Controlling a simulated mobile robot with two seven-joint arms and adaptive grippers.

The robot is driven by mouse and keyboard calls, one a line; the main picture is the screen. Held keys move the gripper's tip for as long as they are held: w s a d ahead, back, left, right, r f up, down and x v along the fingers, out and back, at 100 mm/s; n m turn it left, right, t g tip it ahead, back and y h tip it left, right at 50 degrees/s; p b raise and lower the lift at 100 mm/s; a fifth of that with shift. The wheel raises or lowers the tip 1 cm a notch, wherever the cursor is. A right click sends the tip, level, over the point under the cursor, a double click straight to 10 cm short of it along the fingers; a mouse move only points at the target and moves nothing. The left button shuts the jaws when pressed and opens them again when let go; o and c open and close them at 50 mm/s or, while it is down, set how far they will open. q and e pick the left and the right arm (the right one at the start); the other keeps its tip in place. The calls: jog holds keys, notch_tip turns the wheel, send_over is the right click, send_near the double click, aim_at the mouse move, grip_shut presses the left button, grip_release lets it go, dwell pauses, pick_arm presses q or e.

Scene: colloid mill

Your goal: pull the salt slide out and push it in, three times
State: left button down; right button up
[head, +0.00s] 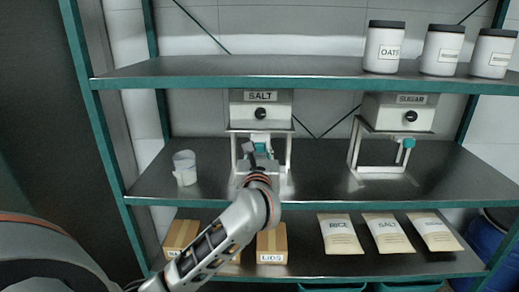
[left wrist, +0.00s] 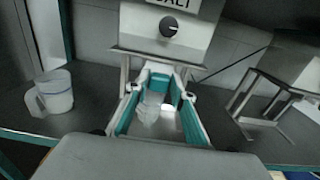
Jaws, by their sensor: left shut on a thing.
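The salt dispenser (head: 261,107) is a grey box labelled SALT with a black knob, on a metal stand on the middle shelf. It also shows in the left wrist view (left wrist: 165,30). Its salt slide (head: 260,138) shows as a teal end below the box, mostly hidden by my gripper. In the left wrist view the teal end of the slide (left wrist: 160,79) is between the fingertips. My left gripper (head: 260,148) reaches in from the front and is shut on the slide (left wrist: 160,88). How far the slide is out I cannot tell. My right gripper is not in view.
A white cup (head: 184,167) stands left of the salt stand. The sugar dispenser (head: 400,112), with its own teal slide handle (head: 408,143), stands to the right. Jars line the top shelf (head: 250,75); bags and boxes sit below. The middle shelf (head: 325,165) is clear between the dispensers.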

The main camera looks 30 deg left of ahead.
pick_arm(q)
jog(key=shift+s+d, duration=0.2)
jog(key=shift+s, duration=0.1)
jog(key=c, duration=1.7)
grip_release()
jog(key=shift+w+a, duration=0.1)
jog(key=v, duration=1.2)
jog(key=shift+a, duration=0.1)
